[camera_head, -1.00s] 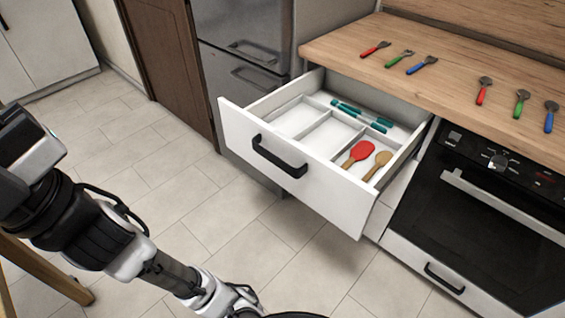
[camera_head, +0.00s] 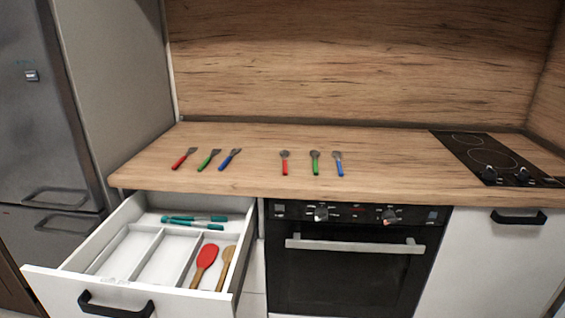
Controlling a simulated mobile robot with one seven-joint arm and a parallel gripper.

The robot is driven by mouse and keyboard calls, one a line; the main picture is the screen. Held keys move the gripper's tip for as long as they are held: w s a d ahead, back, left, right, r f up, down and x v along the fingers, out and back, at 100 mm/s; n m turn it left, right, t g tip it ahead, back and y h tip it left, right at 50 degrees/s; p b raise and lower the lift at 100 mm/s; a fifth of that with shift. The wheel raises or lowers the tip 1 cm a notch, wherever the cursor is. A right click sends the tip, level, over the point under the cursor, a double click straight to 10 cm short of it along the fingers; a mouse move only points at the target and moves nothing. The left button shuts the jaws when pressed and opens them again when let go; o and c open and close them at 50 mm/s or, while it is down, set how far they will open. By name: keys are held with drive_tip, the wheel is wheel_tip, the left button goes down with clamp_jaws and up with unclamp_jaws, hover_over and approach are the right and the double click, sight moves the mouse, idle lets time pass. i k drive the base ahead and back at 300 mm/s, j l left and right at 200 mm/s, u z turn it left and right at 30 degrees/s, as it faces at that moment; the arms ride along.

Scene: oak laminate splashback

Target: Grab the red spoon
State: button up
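The red spoon (camera_head: 285,164) lies on the wooden countertop (camera_head: 390,160) above the oven's left part. Its red handle points toward the front edge and its grey bowl points to the back. A green spoon (camera_head: 315,164) and a blue spoon (camera_head: 338,164) lie to its right, apart from it. My gripper is not in view.
Red (camera_head: 184,159), green (camera_head: 208,160) and blue (camera_head: 230,160) forks lie left of the spoons. An open drawer (camera_head: 75,287) juts out at lower left, holding teal utensils (camera_head: 194,221), a red spatula (camera_head: 204,262) and a wooden one (camera_head: 226,266). A hob (camera_head: 497,157) is at right.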

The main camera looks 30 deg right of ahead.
sight(284, 153)
drive_tip(key=i+l, duration=0.1)
drive_tip(key=l, duration=0.35)
drive_tip(key=i+l, duration=0.1)
drive_tip(key=l, duration=0.75)
drive_tip(key=i+l, duration=0.15)
drive_tip(key=l, duration=0.25)
drive_tip(key=i+l, duration=0.25)
drive_tip(key=l, duration=0.15)
drive_tip(key=i+l, duration=0.3)
drive_tip(key=l, duration=0.15)
drive_tip(key=i+j, duration=0.15)
drive_tip(key=j, duration=0.2)
drive_tip(key=i+j, duration=0.35)
drive_tip(key=j, duration=0.3)
drive_tip(key=z, duration=0.05)
